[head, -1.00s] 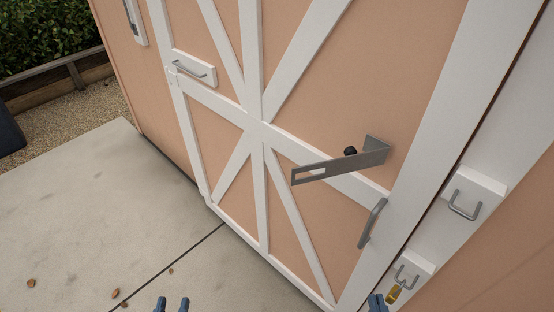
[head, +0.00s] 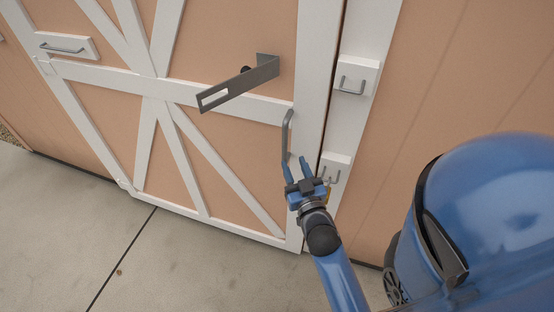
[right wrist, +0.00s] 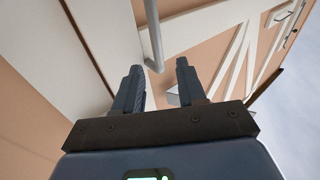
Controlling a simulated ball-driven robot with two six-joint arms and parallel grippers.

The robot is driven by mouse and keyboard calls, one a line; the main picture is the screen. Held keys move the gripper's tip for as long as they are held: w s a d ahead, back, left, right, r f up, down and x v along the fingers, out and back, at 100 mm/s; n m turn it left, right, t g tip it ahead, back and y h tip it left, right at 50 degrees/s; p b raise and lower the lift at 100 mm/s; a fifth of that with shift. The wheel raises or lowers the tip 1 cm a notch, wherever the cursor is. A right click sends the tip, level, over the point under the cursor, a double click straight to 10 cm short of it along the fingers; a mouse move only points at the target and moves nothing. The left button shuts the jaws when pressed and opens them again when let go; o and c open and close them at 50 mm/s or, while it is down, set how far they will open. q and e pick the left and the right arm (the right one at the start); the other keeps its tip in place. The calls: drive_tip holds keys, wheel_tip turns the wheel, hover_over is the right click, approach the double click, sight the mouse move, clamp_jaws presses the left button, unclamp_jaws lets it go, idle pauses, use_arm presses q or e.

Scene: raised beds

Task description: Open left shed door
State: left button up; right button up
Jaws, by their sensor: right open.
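The shed door (head: 240,150) is peach with white cross trim and sits closed in its frame. Its grey bar handle (head: 287,135) is upright near the right edge and also shows in the right wrist view (right wrist: 152,35). A slotted metal hasp (head: 240,84) sticks out from the door, off its staple (head: 352,86). My right gripper (head: 296,163) is open at the handle's lower end. In the right wrist view, the handle's bent lower end lies just beyond and between the fingertips. I cannot tell whether they touch. My left gripper is out of view.
Another handle (head: 62,49) is at the door's left side. The concrete ground (head: 80,225) in front of the door is clear.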

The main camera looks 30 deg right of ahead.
sight(286, 147)
drive_tip(key=shift+m+g, duration=0.5)
drive_tip(key=p+x, duration=0.1)
drive_tip(key=x, duration=0.2)
drive_tip(key=f+p+x, duration=0.1)
drive_tip(key=x, duration=0.3)
drive_tip(key=f+p+x, duration=0.1)
drive_tip(key=p+x, duration=0.1)
drive_tip(key=x, duration=0.2)
drive_tip(key=shift+d+f, duration=0.1)
drive_tip(key=shift+d, duration=0.1)
clamp_jaws()
